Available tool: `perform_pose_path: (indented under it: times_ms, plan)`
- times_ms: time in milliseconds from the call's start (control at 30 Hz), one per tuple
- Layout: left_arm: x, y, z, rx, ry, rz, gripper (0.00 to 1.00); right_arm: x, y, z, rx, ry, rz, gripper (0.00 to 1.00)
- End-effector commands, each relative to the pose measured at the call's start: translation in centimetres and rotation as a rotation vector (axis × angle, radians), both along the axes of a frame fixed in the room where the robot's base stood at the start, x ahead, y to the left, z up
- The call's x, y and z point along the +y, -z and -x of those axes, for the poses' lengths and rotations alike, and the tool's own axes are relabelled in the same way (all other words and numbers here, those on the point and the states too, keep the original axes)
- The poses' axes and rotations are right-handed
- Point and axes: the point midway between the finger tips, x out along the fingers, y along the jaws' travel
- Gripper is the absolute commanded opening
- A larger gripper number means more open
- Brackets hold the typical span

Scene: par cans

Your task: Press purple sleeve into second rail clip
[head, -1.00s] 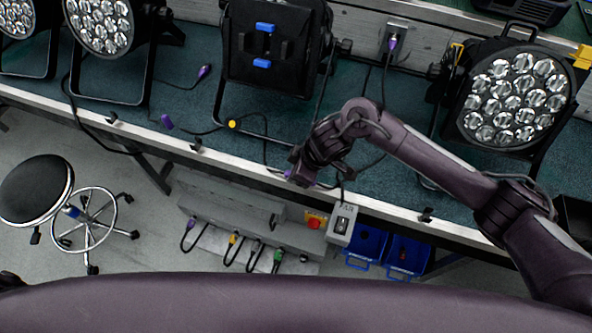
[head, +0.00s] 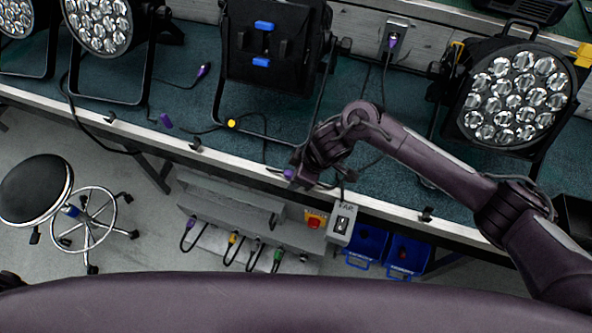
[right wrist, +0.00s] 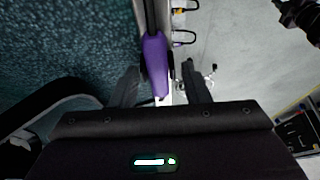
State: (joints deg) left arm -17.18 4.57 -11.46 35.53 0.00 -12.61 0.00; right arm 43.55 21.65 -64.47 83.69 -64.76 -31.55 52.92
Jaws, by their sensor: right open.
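A purple sleeve (head: 288,174) on a dark cable is at the table's front rail (head: 235,166), beside my right gripper (head: 297,177). In the right wrist view the purple sleeve (right wrist: 156,66) lies lengthwise along the rail, between the two spread fingers and closer to the left one. My right gripper (right wrist: 160,88) is open and not closed on it. Black rail clips show at the left (head: 111,118), farther along (head: 195,145) and at the right (head: 426,214). Any clip under the sleeve is hidden, so I cannot tell how it is seated. My left gripper is not in view.
Par cans stand on the teal bench, including one at the right (head: 516,98) and a dark one at the back (head: 275,45). A stool (head: 37,189) and blue bins (head: 408,254) are on the floor side.

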Motion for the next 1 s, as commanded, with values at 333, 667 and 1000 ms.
perform_pose_path:
  times_ms: [333,667,1000]
  plan:
    - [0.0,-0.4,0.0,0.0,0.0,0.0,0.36,-0.9,-2.9,0.1,-0.006,0.0,-0.006,0.42]
    - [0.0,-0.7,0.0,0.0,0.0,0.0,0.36,-2.7,-7.0,0.7,-0.002,-0.001,-0.003,0.42]
    - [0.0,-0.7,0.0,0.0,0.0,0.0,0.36,0.5,-7.9,1.8,-0.067,0.0,-0.1,0.42]
